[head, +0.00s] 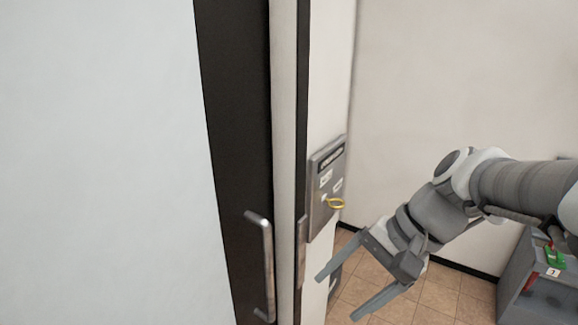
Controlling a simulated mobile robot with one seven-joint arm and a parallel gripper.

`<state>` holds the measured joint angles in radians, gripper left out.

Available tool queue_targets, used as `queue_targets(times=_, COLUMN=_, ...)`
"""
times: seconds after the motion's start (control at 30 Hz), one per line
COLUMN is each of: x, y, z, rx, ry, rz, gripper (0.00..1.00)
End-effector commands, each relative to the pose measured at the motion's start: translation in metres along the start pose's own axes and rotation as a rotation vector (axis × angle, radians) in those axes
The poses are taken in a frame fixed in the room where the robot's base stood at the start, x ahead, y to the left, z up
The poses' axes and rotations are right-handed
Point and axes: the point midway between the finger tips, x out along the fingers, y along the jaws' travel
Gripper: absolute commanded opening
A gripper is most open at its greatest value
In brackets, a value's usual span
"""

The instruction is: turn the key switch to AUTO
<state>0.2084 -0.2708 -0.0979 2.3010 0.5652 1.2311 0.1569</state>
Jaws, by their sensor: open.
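The key switch panel (322,178) is a grey metal plate on the narrow white wall beside the door. It carries small white labels, too small to read here. My gripper (335,297) is open and empty, below and slightly in front of the panel, apart from the key. Its two fingers point down and to the left. Which label the key points to cannot be told.
A dark-framed door with a metal pull handle (262,265) stands left of the panel. A grey cabinet (517,275) with a green item (553,257) and a label "1" is at the lower right. Tiled floor (440,298) and bare wall lie behind my arm.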

Motion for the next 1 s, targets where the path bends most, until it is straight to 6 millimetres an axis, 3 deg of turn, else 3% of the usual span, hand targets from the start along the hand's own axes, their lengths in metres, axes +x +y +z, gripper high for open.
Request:
queue_targets(times=0.13, x=0.004, y=-0.006, z=-0.033, rx=0.338, ry=-0.155, rz=-0.16, gripper=0.8)
queue_targets(times=0.33, x=-0.013, y=-0.008, z=-0.092, rx=0.751, ry=-0.366, rz=-0.423, gripper=0.8)
queue_targets(times=0.6, x=-0.057, y=0.024, z=-0.176, rx=1.111, ry=-0.616, rz=-0.784, gripper=0.8)
queue_targets(times=0.8, x=-0.074, y=0.041, z=-0.2, rx=1.187, ry=-0.692, rz=-0.903, gripper=0.8)
queue_targets(times=1.0, x=-0.068, y=0.027, z=-0.201, rx=1.19, ry=-0.699, rz=-0.909, gripper=0.8)
